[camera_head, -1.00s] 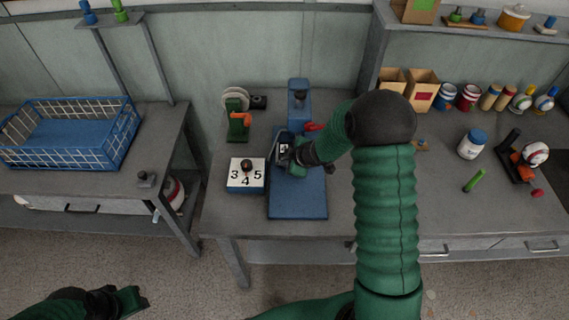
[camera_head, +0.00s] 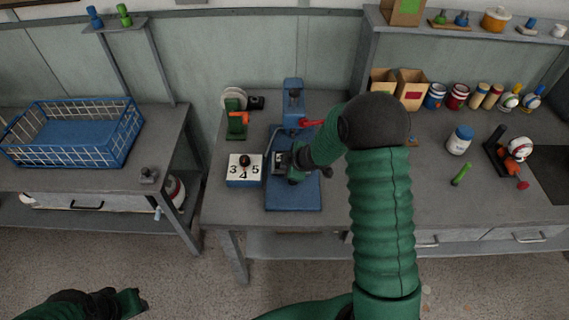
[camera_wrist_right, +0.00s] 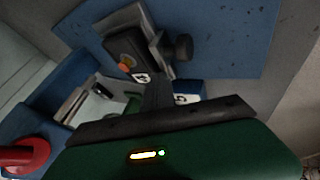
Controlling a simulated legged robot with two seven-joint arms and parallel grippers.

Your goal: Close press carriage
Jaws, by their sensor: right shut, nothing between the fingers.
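The blue press (camera_head: 293,200) stands on the middle table, with a flat base in front, an upright column (camera_head: 294,98) behind and a red lever (camera_head: 312,123). My right gripper (camera_head: 281,163) is shut and empty over the base, in front of the column. In the right wrist view, its dark fingers (camera_wrist_right: 158,93) are beside a dark and grey block (camera_wrist_right: 133,46) over the blue base, apparently the carriage; contact is unclear. My arm hides part of the press in the head view. My left gripper (camera_head: 132,301) is low at the left, away from the table; its opening is unclear.
A white numbered block (camera_head: 244,170) with a dark knob sits close left of the press base. A green device (camera_head: 236,125) stands behind it. A blue basket (camera_head: 128,140) is on the left table. Jars and cans (camera_head: 458,96) line the back right.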

